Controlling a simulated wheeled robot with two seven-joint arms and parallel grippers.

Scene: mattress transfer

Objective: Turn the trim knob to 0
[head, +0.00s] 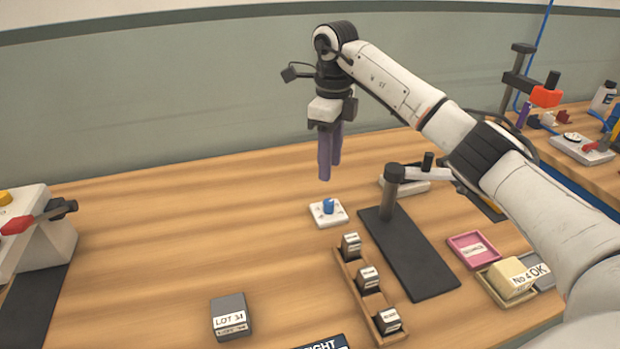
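The trim knob (328,206) is a small blue knob on a white square plate (318,217) lying on the wooden table (180,245). The marks on the plate are too small to read. My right gripper (328,176) hangs above the knob with its purple fingers pointing down. A clear gap shows between the fingertips and the knob. The fingers overlap from this side, so their opening is hard to judge; nothing shows between them. My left gripper is not in view.
A black stand with a post (394,190) is right of the knob. A wooden rack (352,280) with several labelled blocks is in front. A LOT 34 block (230,312), pink tray (473,249) and yellow block (508,278) stand nearer. The table left of the knob is clear.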

